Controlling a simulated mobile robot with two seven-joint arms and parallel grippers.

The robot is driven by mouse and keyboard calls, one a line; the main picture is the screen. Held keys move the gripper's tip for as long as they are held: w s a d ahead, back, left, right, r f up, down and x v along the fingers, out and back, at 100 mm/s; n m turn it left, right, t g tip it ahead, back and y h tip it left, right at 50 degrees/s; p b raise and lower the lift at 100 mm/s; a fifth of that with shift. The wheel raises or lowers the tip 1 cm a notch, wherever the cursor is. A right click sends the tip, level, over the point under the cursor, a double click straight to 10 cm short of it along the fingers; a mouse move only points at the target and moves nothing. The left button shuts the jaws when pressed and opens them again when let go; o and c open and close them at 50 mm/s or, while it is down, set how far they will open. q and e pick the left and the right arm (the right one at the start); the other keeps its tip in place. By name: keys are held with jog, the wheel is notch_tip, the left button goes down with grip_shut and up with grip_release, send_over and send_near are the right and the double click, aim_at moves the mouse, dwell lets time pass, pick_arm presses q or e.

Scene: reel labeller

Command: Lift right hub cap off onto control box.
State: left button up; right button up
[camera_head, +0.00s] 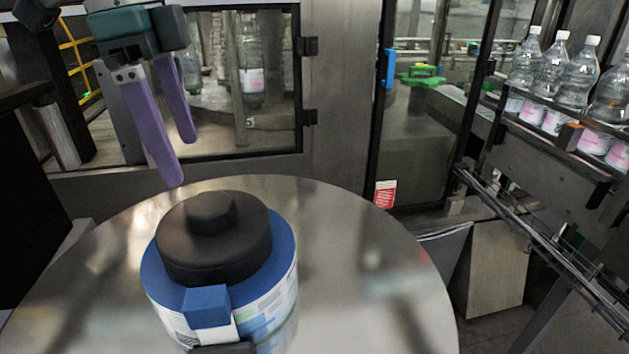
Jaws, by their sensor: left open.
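A black round hub cap (213,243) with a raised knob (211,212) sits on a label reel (268,304) with a blue top and a printed side. The reel rests on a round, shiny metal plate (365,270). My left gripper (181,164) has two purple fingers. It is open and empty, above and slightly left of the cap, apart from it. My right gripper is not in view. I cannot make out the control box for certain.
A blue block (206,306) stands at the reel's front edge. Clear bottles (566,75) stand on a conveyor at the upper right. A steel-framed glass door (250,80) stands behind the plate. The plate's right side is clear.

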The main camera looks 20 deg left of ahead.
aim_at(208, 202)
pick_arm(q)
notch_tip(208, 202, down, 2)
jog(key=shift+d+f+p, duration=0.15)
jog(key=shift+p, duration=0.15)
jog(key=f, duration=0.1)
jog(key=f+p, duration=0.1)
jog(key=f, duration=0.1)
jog(key=d+f+p, duration=0.1)
jog(key=f, duration=0.1)
jog(key=shift+w, duration=0.35)
jog(key=shift+f, duration=0.35)
jog(key=shift+c, duration=0.4)
jog(key=shift+w, duration=0.1)
jog(key=c, duration=1.4)
jog(key=shift+r, duration=0.15)
